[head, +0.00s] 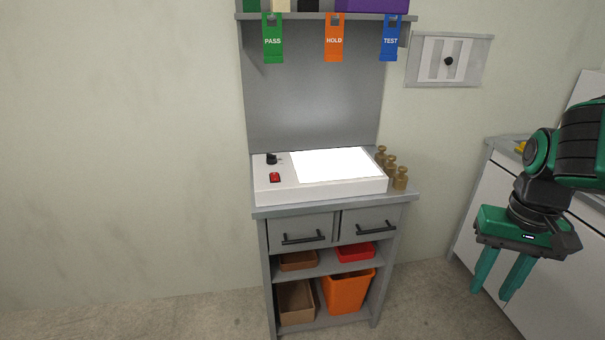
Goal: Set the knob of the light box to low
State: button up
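The light box (318,190) is a white slab on top of a grey cabinet, with a bright, lit panel (334,165). Its small black knob (271,159) is at the back left of its top. A red switch (275,177) sits in front of the knob. The knob's setting and any marks around it are too small to read. My gripper (501,288) hangs at the right of the view, well apart from the light box. Its two green fingers point down, spread with a gap between them, and nothing is seen between them.
Several brass weights (400,178) stand at the light box's right side. Tags marked PASS (273,40), HOLD (334,40) and TEST (390,40) hang from a shelf above. The cabinet (263,213) has two drawers and bins below. A white counter (490,180) stands behind my gripper.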

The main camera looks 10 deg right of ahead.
aim_at(271, 159)
jog(key=k, duration=1.2)
jog(key=u, duration=0.5)
jog(key=i, duration=2.3)
jog(key=z, duration=0.5)
